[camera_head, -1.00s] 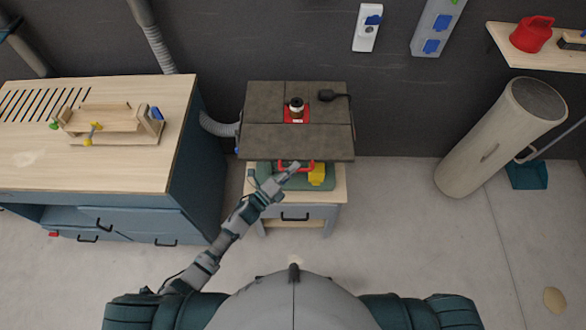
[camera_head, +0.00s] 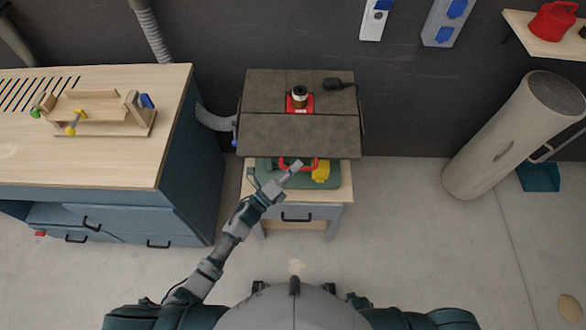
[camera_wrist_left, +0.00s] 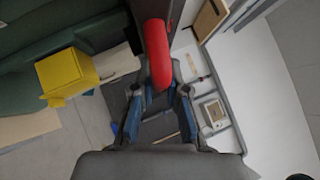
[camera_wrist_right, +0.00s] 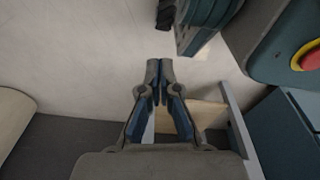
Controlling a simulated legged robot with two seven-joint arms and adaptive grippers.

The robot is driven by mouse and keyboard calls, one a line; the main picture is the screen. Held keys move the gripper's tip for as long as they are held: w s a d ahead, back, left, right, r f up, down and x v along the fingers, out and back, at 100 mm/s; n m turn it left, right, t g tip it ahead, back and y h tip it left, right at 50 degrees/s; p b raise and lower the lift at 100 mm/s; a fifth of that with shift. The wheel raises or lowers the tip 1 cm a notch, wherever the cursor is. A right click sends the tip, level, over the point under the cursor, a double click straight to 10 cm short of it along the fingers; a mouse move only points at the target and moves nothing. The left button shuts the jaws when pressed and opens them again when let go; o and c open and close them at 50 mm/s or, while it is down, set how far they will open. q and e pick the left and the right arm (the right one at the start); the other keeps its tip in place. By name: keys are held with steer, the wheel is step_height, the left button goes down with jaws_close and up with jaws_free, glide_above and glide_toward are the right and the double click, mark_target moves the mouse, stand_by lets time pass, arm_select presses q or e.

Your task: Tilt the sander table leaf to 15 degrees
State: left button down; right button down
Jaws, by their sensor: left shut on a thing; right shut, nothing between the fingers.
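The sander table (camera_head: 260,92) has a dark top, with a front leaf (camera_head: 300,137) across its near side. A red handle (camera_head: 303,164) shows under the front leaf's near edge. It appears as a thick red bar in the left wrist view (camera_wrist_left: 157,45). My left gripper (camera_head: 293,170) reaches in from the near left and is shut on this red bar, with a finger on each side in the left wrist view (camera_wrist_left: 160,85). The leaf's exact angle cannot be read.
A wooden stand with a drawer (camera_head: 297,213) carries the sander's green base. A yellow block (camera_head: 321,172) sits right of the handle.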

arm_select(q)
steer(key=shift+s+d+f+m+h+b, duration=0.1)
steer(key=shift+d+f+m+h+b, duration=0.25)
steer(key=shift+b, duration=0.2)
arm_select(e)
steer(key=w+r, duration=0.3)
steer(key=shift+a, duration=0.2)
arm_select(q)
steer(key=c, duration=1.2)
jaws_free()
steer(key=shift+d, duration=0.25)
steer(key=shift+v, duration=5.8)
arm_select(e)
steer(key=shift+d+f, duration=0.15)
arm_select(q)
steer(key=shift+a, duration=0.25)
